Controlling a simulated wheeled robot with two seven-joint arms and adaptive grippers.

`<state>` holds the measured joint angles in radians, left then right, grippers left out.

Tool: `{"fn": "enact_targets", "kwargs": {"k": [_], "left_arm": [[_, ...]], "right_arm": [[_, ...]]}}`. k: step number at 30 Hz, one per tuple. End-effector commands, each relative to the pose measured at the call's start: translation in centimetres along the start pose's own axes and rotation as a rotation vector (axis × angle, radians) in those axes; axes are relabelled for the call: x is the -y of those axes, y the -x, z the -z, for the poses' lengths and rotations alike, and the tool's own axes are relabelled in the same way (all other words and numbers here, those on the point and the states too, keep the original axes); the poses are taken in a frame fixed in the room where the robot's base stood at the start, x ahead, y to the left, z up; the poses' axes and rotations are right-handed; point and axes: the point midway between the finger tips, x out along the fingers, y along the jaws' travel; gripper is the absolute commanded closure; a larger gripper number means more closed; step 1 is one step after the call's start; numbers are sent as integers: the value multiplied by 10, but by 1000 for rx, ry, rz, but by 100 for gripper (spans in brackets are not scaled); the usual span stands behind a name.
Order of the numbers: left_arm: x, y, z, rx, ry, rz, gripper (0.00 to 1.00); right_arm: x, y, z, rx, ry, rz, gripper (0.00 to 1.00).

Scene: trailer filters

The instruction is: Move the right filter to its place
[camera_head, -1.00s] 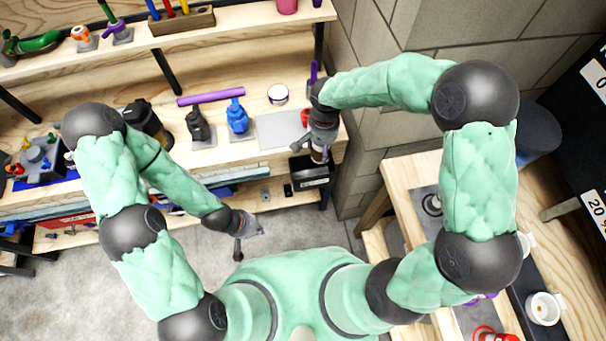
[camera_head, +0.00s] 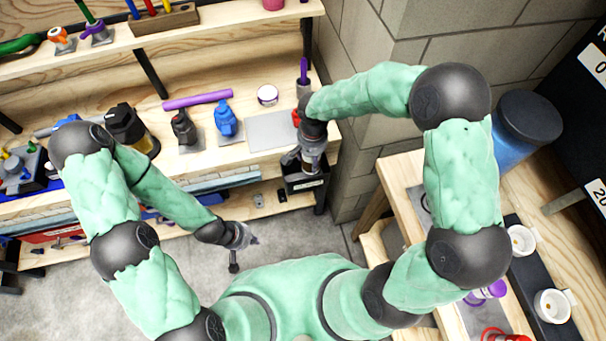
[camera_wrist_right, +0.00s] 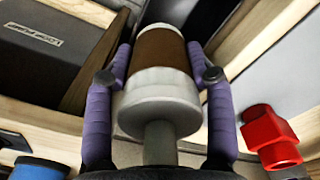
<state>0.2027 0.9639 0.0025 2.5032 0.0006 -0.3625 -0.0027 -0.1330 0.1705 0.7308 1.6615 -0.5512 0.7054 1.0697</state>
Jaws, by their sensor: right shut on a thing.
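The filter (camera_wrist_right: 161,60) is a white cylinder with a wide brown band and a pale collar, above a grey stem. My right gripper (camera_wrist_right: 158,75) is shut on it, with purple fingers along both sides. In the head view my right gripper (camera_head: 312,158) points down at the right front edge of the workbench (camera_head: 240,158), over a black bin (camera_head: 306,183). The filter is mostly hidden there. My left gripper (camera_head: 250,238) hangs over the floor, away from the bench; its fingers are too small to read.
A grey plate (camera_head: 270,132) lies on the bench beside my right gripper. A red part (camera_wrist_right: 271,137) is close to the right finger. At right, a side table (camera_head: 400,172) carries white cups (camera_head: 552,306).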

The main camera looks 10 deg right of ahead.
Motion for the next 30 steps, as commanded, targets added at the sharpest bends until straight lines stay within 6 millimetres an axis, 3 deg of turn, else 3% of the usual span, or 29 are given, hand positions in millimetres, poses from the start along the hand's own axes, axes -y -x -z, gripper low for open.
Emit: {"fn": "enact_targets", "kwargs": {"k": [3,4,6,7,20,23,30], "left_arm": [[0,1,0,0,0,0,100],[0,1,0,0,0,0,100],[0,1,0,0,0,0,100],[0,1,0,0,0,0,100],[0,0,0,0,0,0,100],[0,0,0,0,0,0,100],[0,1,0,0,0,0,100]], "right_arm": [[0,1,0,-1,0,0,78],[0,1,0,-1,0,0,42],[0,1,0,0,0,0,22],[0,1,0,0,0,0,18],[0,6,0,-2,1,1,18],[0,17,1,-3,2,1,18],[1,63,1,-4,1,3,18]]}}
